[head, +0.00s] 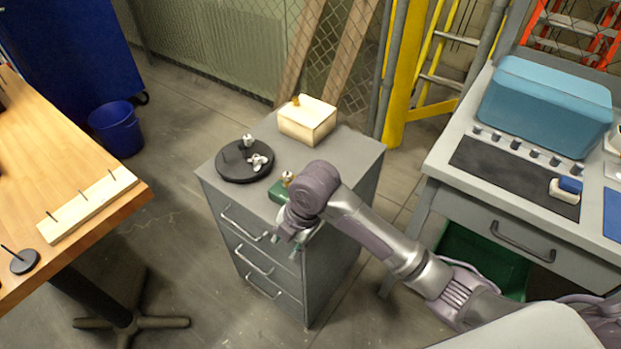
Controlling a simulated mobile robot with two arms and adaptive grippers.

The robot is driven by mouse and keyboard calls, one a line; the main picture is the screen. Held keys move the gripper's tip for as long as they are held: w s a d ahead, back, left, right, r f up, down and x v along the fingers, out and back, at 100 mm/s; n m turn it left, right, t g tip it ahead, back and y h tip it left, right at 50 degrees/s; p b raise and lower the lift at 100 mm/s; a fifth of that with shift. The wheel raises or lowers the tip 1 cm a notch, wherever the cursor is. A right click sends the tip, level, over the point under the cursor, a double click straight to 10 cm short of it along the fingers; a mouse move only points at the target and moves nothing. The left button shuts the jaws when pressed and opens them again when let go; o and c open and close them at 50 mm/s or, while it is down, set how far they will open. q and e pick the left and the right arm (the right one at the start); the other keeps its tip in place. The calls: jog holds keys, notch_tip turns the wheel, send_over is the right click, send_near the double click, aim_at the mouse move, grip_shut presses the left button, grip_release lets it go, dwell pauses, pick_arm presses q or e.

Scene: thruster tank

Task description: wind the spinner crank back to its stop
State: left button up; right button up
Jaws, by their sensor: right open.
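My right gripper (289,240) is open, over the front edge of the grey drawer cabinet's top (352,150). A green block (278,191) with a small pale knob (288,177) is just behind the gripper, partly hidden by it. I cannot tell whether they touch. A dark round base (240,174) with white fittings (257,162) and a short upright peg is at the left of the top. A cream box (308,122) with a small orange-brown piece on it is at the back. I cannot clearly tell which part is the spinner crank. My left gripper is not in view.
A wooden table (60,150) with a pegged strip (88,205) is at the left. At the right, a grey bench (465,130) holds a blue case (545,105). A blue bin (117,128) stands on the floor. The cabinet's right rear top is bare.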

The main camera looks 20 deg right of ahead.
jog(key=w+d+r+n+g+h, duration=0.1)
jog(key=w+d+r+n+h, duration=0.1)
jog(key=w+d+r+n, duration=0.45)
jog(key=w+d+r+n+h, duration=0.2)
jog(key=w+d+r+n, duration=0.1)
jog(key=w+r+n, duration=0.65)
jog(key=shift+m, duration=0.8)
jog(key=s+f, duration=0.1)
jog(key=f, duration=0.7)
jog(key=s+f, duration=0.1)
jog(key=f, duration=0.3)
jog(key=shift+s+d, duration=0.15)
jog(key=shift+s, duration=0.2)
jog(key=shift+r, duration=0.1)
grip_shut()
